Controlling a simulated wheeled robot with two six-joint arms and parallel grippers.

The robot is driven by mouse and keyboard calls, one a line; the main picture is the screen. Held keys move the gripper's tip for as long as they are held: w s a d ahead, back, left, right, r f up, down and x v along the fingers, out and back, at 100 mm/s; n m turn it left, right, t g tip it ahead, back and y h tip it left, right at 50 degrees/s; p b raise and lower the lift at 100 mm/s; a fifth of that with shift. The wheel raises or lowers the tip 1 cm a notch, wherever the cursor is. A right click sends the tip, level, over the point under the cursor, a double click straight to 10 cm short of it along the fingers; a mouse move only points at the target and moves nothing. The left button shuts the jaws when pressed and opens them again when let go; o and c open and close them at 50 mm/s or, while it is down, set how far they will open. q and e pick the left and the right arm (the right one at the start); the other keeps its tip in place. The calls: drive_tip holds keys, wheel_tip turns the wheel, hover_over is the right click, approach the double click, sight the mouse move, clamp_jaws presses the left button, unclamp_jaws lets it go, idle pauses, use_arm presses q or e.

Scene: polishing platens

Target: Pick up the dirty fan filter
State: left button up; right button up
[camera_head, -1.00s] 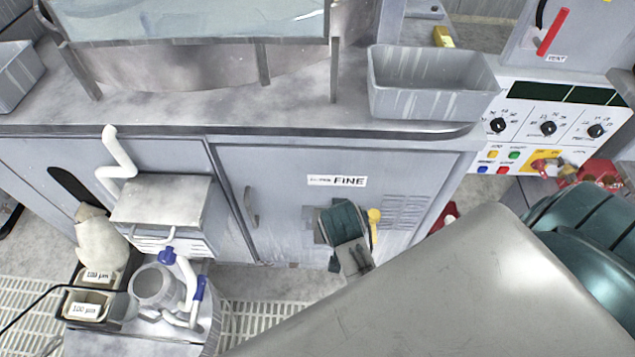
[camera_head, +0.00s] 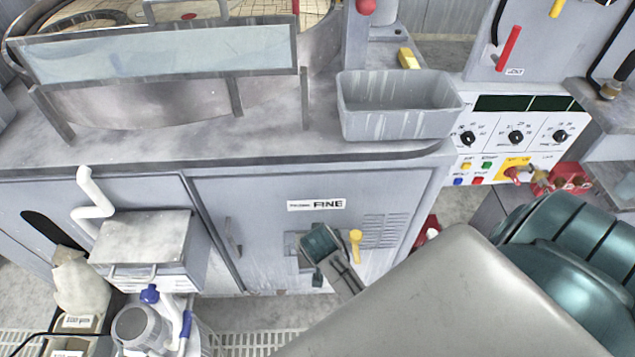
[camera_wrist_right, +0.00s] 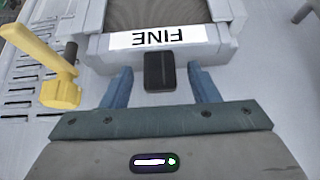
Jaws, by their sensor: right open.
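A grey slotted-in unit with a white FINE label (camera_wrist_right: 157,37) and a black tab (camera_wrist_right: 160,72) shows in the right wrist view; it appears to be the fan filter. I cannot make out dirt on it. In the head view a grey edge of it (camera_head: 292,241) shows on the cabinet front, mostly hidden behind my right gripper (camera_head: 317,243). My right gripper is open; in the wrist view its two blue fingers (camera_wrist_right: 160,68) stand either side of the black tab, with gaps on both sides. My left gripper is out of view.
A yellow handle (camera_head: 355,245) stands close beside my right gripper, with vent slots (camera_head: 382,232) behind it. A grey bin (camera_head: 398,112) sits on the counter. A control panel (camera_head: 515,135) is at right.

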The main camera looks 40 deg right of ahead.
clamp_jaws()
drive_tip(key=shift+r, duration=0.1)
